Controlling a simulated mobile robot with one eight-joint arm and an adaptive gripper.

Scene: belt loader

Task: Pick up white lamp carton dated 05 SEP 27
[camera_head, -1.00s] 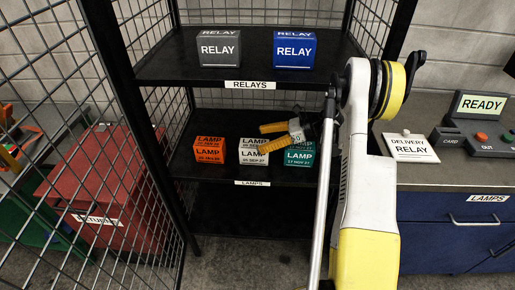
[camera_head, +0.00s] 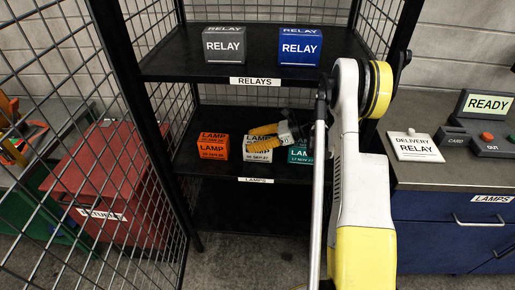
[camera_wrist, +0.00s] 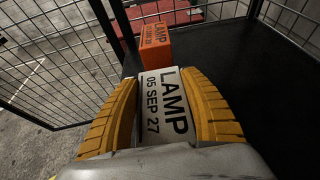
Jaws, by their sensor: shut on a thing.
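The white lamp carton (camera_wrist: 160,98) reads LAMP 05 SEP 27 in the wrist view. My gripper (camera_wrist: 163,105) has its two yellow fingers on either side of it and is shut on it. In the head view the white carton (camera_head: 257,155) is on the lower shelf, between the orange lamp carton (camera_head: 213,147) and the teal lamp carton (camera_head: 299,156). My gripper (camera_head: 262,137) partly covers it there, and my arm partly hides the teal carton. I cannot tell whether the white carton touches the shelf.
The orange carton stands close beyond the white one in the wrist view (camera_wrist: 156,44). The relay shelf (camera_head: 170,66) above holds a grey relay box (camera_head: 224,45) and a blue relay box (camera_head: 299,46). Mesh walls flank the shelves. A counter (camera_head: 440,172) stands at the right.

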